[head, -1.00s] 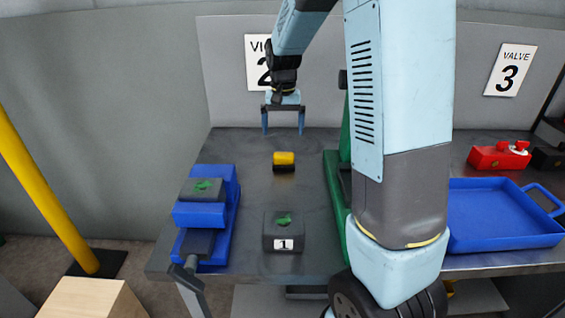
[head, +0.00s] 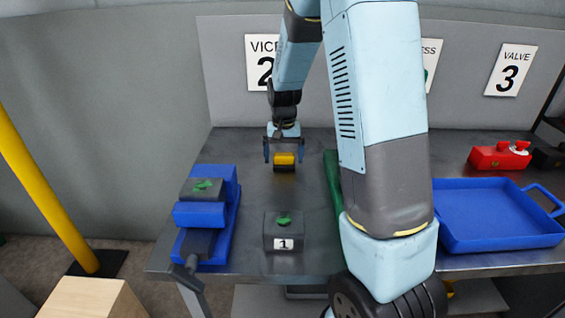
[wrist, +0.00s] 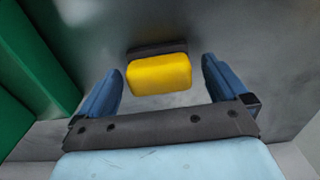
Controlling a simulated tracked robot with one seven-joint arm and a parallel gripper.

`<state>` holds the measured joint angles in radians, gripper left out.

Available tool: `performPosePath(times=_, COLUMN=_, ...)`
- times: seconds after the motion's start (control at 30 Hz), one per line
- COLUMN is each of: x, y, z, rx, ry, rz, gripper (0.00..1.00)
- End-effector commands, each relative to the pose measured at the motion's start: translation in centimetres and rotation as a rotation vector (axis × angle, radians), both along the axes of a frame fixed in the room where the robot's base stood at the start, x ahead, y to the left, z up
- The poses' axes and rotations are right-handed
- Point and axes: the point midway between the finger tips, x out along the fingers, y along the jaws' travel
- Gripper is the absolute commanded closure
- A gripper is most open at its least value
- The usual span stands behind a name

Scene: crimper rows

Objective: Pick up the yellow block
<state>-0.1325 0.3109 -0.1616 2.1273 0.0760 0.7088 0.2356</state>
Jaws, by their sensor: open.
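The yellow block (head: 284,158) has a dark lower part and sits on the grey metal table, toward its back. In the wrist view the yellow block (wrist: 160,74) shows ahead of the fingers, roughly midway between them, with its dark part on the far side. My gripper (head: 283,158) is open and empty, with one finger at each side of the block in the head view. The wrist view shows both blue fingers (wrist: 161,80) spread wider than the block. I see no contact. How far the fingertips are above the table is hard to tell.
A grey block marked 1 (head: 283,237) stands in front on the table (head: 250,190). A blue vice (head: 229,198) holding a grey block is at left. A green frame (wrist: 38,60) is close beside the gripper. A blue tray (head: 500,242) and red valve (head: 498,157) are at right.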

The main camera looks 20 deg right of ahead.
Motion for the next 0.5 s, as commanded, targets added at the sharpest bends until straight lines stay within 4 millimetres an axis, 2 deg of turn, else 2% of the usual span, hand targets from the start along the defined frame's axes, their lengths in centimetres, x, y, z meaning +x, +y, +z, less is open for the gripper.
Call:
performPosePath(times=0.17, x=0.01, y=-0.01, z=0.03, rx=0.000, ry=0.000, rz=0.000, gripper=0.01)
performPosePath(times=0.5, x=0.02, y=-0.03, z=0.05, rx=0.000, ry=-0.001, rz=0.000, gripper=0.33)
